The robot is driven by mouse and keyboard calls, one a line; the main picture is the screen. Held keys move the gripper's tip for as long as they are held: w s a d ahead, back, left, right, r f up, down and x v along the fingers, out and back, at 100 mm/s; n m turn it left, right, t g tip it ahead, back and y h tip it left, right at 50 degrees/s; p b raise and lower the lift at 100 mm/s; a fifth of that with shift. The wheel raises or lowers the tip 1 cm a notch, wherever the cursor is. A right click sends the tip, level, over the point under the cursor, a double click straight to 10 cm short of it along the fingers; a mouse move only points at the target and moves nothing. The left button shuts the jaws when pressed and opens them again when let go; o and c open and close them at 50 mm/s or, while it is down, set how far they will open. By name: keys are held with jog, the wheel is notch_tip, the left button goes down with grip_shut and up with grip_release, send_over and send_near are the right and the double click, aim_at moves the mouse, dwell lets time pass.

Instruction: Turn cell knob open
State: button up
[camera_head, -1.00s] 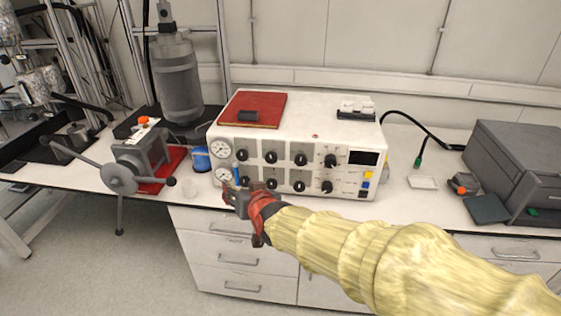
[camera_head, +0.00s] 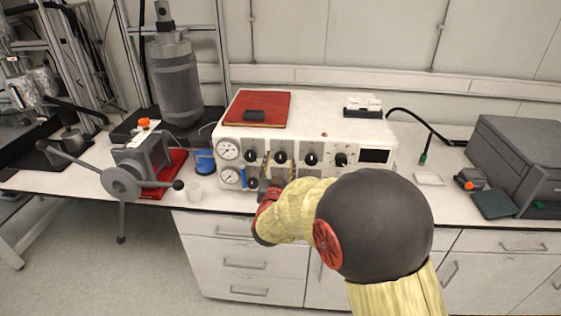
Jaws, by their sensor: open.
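The white control box (camera_head: 345,128) stands on the bench with two rows of black knobs on its front. The upper row shows a left knob (camera_head: 250,156), a middle knob (camera_head: 280,157), a right knob (camera_head: 310,158) and one by the display (camera_head: 341,159). The labels are too small to read, so I cannot tell which is the cell knob. My gripper (camera_head: 279,166) is open at the panel front, its fingertips seemingly either side of the upper middle knob. Contact cannot be made out. My gripper and arm hide most of the lower row; one lower knob (camera_head: 252,183) shows at left.
Two pressure gauges (camera_head: 229,162) sit at the panel's left. A grey device (camera_head: 520,160) is at right. A red book (camera_head: 258,107) lies on the box.

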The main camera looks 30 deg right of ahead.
jog(key=shift+x, duration=1.4)
jog(key=shift+c, duration=0.8)
jog(key=c, duration=1)
